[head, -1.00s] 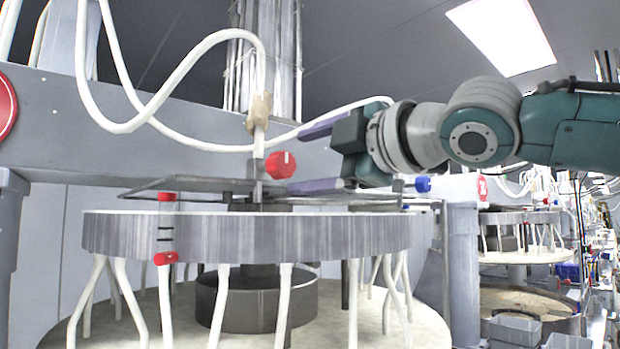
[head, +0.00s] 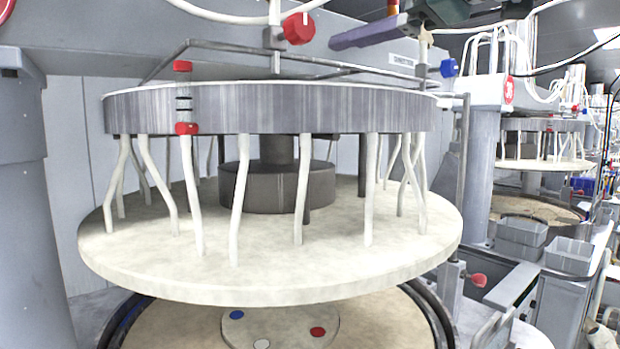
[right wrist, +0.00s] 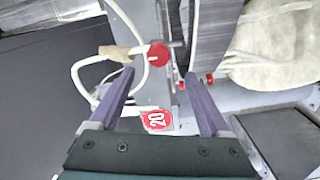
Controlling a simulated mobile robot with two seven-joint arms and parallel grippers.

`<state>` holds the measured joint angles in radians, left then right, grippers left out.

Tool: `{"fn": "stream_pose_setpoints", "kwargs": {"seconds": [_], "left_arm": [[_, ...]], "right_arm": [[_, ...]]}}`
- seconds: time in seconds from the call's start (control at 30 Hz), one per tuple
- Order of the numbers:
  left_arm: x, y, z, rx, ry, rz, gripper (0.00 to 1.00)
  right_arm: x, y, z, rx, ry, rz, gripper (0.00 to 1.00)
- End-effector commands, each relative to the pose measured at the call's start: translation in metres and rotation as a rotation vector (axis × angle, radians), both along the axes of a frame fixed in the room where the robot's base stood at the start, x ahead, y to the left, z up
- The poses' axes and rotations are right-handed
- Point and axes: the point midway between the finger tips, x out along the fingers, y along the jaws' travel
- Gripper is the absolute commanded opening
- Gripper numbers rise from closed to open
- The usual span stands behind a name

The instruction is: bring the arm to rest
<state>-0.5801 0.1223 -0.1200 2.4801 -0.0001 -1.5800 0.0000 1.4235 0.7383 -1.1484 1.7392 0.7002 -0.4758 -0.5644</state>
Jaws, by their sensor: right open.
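My right gripper (right wrist: 159,75) is open, its two purple fingers apart with nothing between them in its grip. In the head view only a purple finger (head: 365,36) and a dark part of the hand show at the top edge. The rest of the arm is cut off there. The finger is just right of a red knob (head: 298,28) on the machine, apart from it in the picture. The wrist view shows a red knob (right wrist: 158,53) beyond the fingertips. My left gripper is in neither view.
A grey ring (head: 340,108) with white hoses hangs over a pale round platen (head: 290,262). A thin metal frame (head: 215,45) and a blue knob (head: 448,68) are near the hand. Grey bins (head: 570,256) stand at the right. The wrist view shows a red "20" sign (right wrist: 156,120).

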Motion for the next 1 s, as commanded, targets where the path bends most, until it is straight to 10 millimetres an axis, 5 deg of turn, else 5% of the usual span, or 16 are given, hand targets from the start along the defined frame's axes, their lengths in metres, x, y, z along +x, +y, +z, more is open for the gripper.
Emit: {"fn": "stream_pose_setpoints", "kwargs": {"seconds": [0.17,0.47,0.77,1.0], "left_arm": [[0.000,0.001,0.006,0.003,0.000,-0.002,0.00],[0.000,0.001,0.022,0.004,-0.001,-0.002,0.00],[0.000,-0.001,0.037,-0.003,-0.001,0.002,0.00],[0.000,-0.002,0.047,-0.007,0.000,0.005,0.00]], "right_arm": [[-0.011,0.022,-0.047,0.037,0.132,0.018,0.81],[-0.071,0.044,-0.172,0.244,0.569,-0.079,0.81],[-0.157,-0.010,-0.281,0.500,1.029,-0.465,0.81],[-0.265,-0.084,-0.351,0.622,1.332,-0.937,0.81]]}}
